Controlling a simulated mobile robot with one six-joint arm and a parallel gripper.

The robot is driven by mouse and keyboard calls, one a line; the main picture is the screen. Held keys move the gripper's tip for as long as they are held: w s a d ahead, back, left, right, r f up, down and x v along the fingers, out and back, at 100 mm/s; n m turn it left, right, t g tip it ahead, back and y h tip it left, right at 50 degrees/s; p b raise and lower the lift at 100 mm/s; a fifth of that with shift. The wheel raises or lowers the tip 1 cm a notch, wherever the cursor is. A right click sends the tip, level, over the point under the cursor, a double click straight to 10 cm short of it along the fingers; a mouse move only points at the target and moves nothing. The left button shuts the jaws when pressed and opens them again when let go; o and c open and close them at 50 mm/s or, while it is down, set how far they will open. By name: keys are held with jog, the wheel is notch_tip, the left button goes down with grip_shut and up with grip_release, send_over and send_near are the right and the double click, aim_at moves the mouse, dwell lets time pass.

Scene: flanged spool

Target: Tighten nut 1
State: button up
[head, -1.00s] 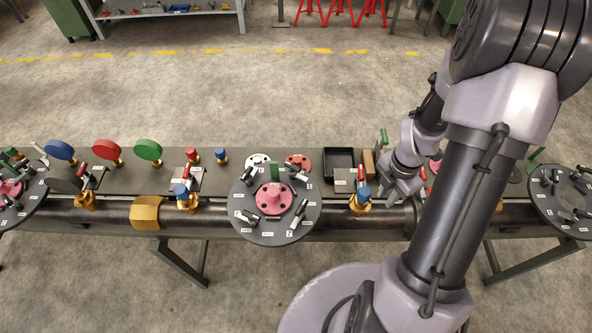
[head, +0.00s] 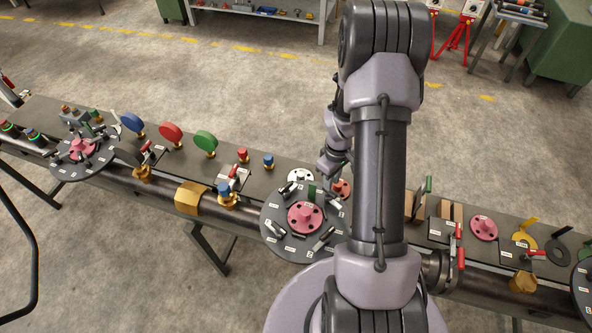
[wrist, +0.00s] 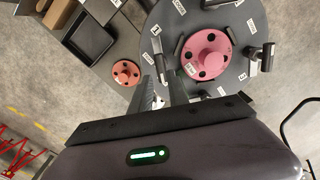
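A round dark flange plate (head: 283,247) stands on the bench, partly hidden behind my arm. A pink hub (head: 305,217) sits at its middle, with several dark lever-like pieces and small white labels around it. The plate also shows in the wrist view (wrist: 225,20), with the pink hub (wrist: 206,55). My gripper (head: 331,164) is above the bench behind the plate.
An orange-red disc (wrist: 126,72) and a black tray (wrist: 77,34) lie left of the plate in the wrist view. Gauges, including a green one (head: 205,143), and a brass block (head: 191,198) stand left along the bench. A pink disc (head: 483,228) lies right.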

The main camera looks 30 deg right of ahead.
aim_at(330, 192)
jog(key=f+b, duration=0.2)
jog(key=f, duration=0.2)
jog(key=f+b, duration=0.3)
jog(key=f, duration=0.1)
jog(key=shift+s+a+f+b, duration=0.1)
jog(key=shift+s+f+b, duration=0.1)
jog(key=shift+b, duration=0.15)
jog(key=shift+w+r+m+p, duration=0.1)
jog(key=shift+r+m+p, duration=0.45)
jog(key=shift+m, duration=0.55)
jog(key=m, duration=0.4)
jog(key=shift+r, duration=0.2)
jog(key=m, duration=0.5)
jog(key=shift+m+p, duration=0.3)
jog(key=shift+p, duration=0.1)
jog(key=shift+f+m, duration=0.1)
jog(key=shift+m, duration=0.8)
jog(key=m+b, duration=0.2)
jog(key=shift+f+b, duration=0.3)
jog(key=shift+b, duration=0.05)
jog(key=m+b, duration=0.4)
jog(key=m, duration=0.2)
jog(key=shift+r+n, duration=0.3)
jog(key=shift+n, duration=1.1)
notch_tip(330, 192, up, 7)
jog(key=p, duration=0.5)
jog(key=shift+r, duration=0.1)
